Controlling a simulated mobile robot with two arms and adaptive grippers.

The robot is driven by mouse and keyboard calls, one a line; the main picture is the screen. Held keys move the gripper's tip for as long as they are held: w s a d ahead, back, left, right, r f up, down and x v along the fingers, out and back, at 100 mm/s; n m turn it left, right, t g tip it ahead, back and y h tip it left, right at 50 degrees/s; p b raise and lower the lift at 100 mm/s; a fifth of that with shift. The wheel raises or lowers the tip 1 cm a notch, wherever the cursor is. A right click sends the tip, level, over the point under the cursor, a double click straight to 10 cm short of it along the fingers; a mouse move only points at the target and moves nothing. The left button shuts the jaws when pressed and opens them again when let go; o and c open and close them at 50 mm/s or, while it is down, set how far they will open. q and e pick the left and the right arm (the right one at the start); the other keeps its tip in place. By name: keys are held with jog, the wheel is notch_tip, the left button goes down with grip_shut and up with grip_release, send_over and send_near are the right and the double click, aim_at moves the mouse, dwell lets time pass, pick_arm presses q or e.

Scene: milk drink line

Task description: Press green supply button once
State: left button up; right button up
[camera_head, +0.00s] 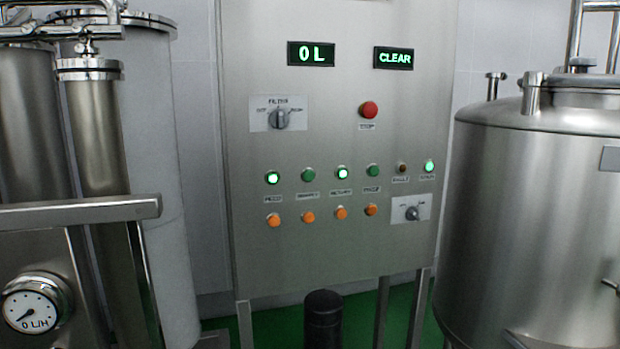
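A steel control panel (330,130) stands in the middle of the head view. Its upper row has a lit green button (272,178) at the left, a darker green button (308,174), another lit green button (342,172), a second darker green button (373,170), a dark brown one (402,167) and a lit green one (429,166) at the right. The small labels below them are too blurred to tell surely which is the supply button. Neither of my grippers is in view.
Orange buttons (308,217) sit below the green row. Steel tanks flank the panel left (165,170) and right (540,220).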

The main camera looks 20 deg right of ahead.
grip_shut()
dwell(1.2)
